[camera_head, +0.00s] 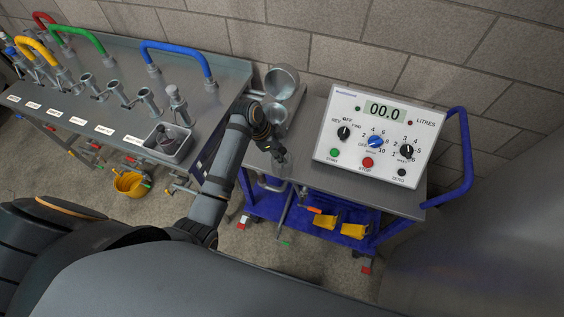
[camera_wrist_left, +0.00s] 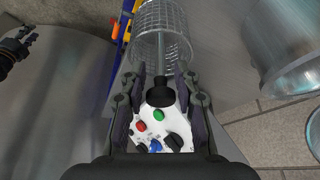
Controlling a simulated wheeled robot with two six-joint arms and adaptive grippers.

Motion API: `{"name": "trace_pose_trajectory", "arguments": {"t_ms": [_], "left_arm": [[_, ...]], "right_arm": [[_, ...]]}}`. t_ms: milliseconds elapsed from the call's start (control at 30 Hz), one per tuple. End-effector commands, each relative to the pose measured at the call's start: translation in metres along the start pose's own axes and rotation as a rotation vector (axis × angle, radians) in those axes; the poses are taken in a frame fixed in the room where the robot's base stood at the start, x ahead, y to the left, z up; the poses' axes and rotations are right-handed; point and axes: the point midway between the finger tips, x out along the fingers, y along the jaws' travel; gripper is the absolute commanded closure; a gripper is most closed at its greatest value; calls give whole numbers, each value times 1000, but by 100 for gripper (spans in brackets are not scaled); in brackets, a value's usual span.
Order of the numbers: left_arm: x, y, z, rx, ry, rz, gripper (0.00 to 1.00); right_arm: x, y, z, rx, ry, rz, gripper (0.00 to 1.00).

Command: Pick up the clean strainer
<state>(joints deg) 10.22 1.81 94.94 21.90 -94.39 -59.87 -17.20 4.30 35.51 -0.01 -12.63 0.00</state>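A strainer (camera_wrist_left: 162,17) of pale wire mesh shows at the top of the left wrist view. A thin rod runs from its basket to a black knob. No dirt shows on the mesh. My left gripper (camera_wrist_left: 159,78) is open, its fingers on either side of the rod and knob with visible gaps. In the head view my left gripper (camera_head: 279,155) is over the cart top, left of the control box; I cannot make out the strainer there. A dark gripper at the left wrist view's left edge, seemingly my right gripper (camera_wrist_left: 17,45), is too small to read.
The white control box (camera_head: 380,133) stands on the cart's right half. Metal cylindrical vessels (camera_head: 282,82) stand at the cart's back left. A blue rail (camera_head: 466,160) edges the right side. The steel bench (camera_head: 60,82) with hoses and valves is left; yellow bins (camera_head: 355,231) are below.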

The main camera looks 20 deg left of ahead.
Motion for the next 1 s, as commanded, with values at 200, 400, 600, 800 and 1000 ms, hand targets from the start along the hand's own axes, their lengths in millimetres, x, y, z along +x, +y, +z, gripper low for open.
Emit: {"name": "trace_pose_trajectory", "arguments": {"t_ms": [200,400,600,800,1000], "left_arm": [[14,0,0,0,0,0,69],[14,0,0,0,0,-1,77],[14,0,0,0,0,-1,100],[14,0,0,0,0,-1,100],[14,0,-1,0,1,-2,100]], "right_arm": [[-2,2,0,-1,0,2,69],[-2,4,0,-2,0,5,69],[-2,5,0,-2,1,5,69],[-2,5,0,-2,1,6,69],[-2,5,-1,-2,1,6,69]]}}
